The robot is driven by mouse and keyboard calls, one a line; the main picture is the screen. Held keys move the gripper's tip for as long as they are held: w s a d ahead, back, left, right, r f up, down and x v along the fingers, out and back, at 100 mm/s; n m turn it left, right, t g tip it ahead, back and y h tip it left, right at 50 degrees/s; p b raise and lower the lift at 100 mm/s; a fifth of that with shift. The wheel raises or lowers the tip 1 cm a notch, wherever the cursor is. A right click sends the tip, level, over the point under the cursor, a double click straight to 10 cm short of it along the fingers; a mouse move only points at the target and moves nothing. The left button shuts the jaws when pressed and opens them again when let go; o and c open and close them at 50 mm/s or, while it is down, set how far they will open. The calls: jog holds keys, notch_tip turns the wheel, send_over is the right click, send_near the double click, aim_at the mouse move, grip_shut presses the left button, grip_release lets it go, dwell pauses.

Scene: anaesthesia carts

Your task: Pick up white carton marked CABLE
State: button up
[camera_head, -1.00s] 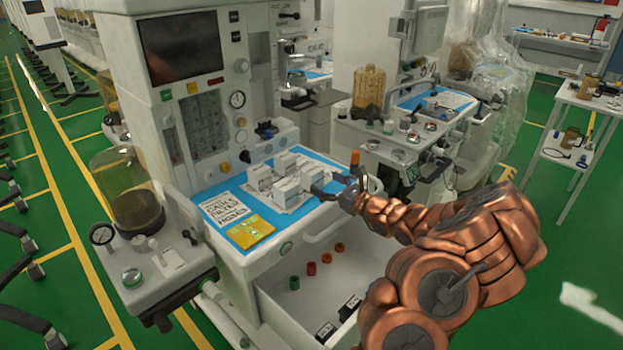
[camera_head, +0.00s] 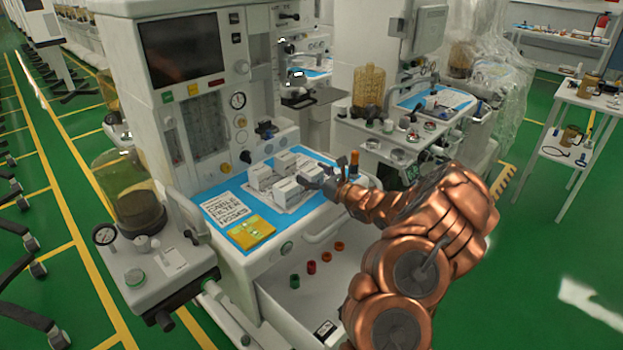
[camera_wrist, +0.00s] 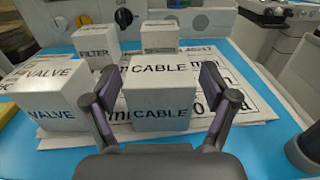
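The white carton marked CABLE (camera_wrist: 160,95) stands upright in the middle of the wrist view, on printed paper. In the head view it is the small white box (camera_head: 308,170) at the right of the carton group. My gripper (camera_wrist: 160,90) is open, with one dark finger along each side of the carton. The fingers are close to its sides; I cannot tell whether they touch. In the head view my gripper (camera_head: 318,176) reaches in from the right, partly covering the carton.
A VALVE carton (camera_wrist: 48,95) stands close beside my left finger. A FILTER carton (camera_wrist: 95,45) and another carton (camera_wrist: 160,37) stand behind. A dark round object (camera_wrist: 304,150) is at lower right. A yellow packet (camera_head: 250,232) lies on the blue mat; an open drawer (camera_head: 300,300) is below.

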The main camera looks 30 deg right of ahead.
aim_at(314, 170)
jog(key=c, duration=1.1)
jog(key=shift+r+b, duration=0.35)
jog(key=shift+r, duration=0.8)
jog(key=shift+s+d+r, duration=0.1)
jog(key=shift+s+r, duration=0.1)
jog(key=shift+r, duration=0.5)
jog(key=r+b+v, duration=0.1)
jog(key=b+v, duration=0.1)
jog(key=v, duration=1.3)
jog(key=shift+s+d+r, duration=0.2)
jog(key=shift+s, duration=0.05)
